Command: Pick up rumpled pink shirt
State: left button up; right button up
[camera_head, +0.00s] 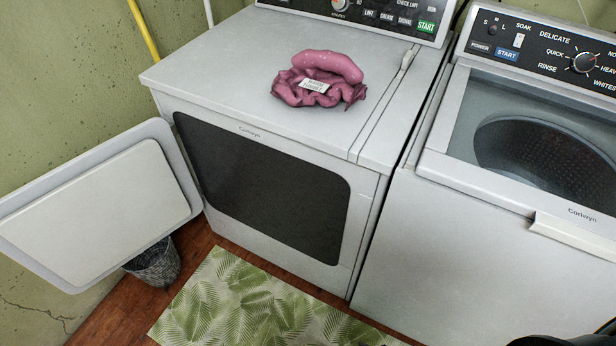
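The rumpled pink shirt (318,91) lies in a crumpled heap on top of the white dryer (215,72), right of the middle of its top. A thick rolled fold forms its upper part, and a small white label shows at its front. Nothing is touching the shirt except the dryer top. Neither of my grippers can be made out in the head view.
The dryer's door (100,215) hangs open to the left. A washer (480,240) with a glass-topped lid stands to the right. A leaf-patterned rug (255,305) and a dark bin (156,263) are on the wooden floor. A dark shape cuts the bottom right edge.

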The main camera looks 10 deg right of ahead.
aim_at(325, 76)
jog(key=j+z, duration=0.1)
jog(key=z, duration=0.6)
jog(key=k+j+z, duration=0.1)
jog(key=j+z, duration=0.2)
jog(key=k+j+z, duration=0.15)
jog(key=j+z, duration=0.15)
jog(key=k+j+z, duration=0.3)
jog(key=k+j, duration=0.3)
jog(key=j, duration=0.15)
jog(key=k+j+z, duration=0.15)
jog(key=k+j, duration=0.2)
jog(key=j, duration=0.1)
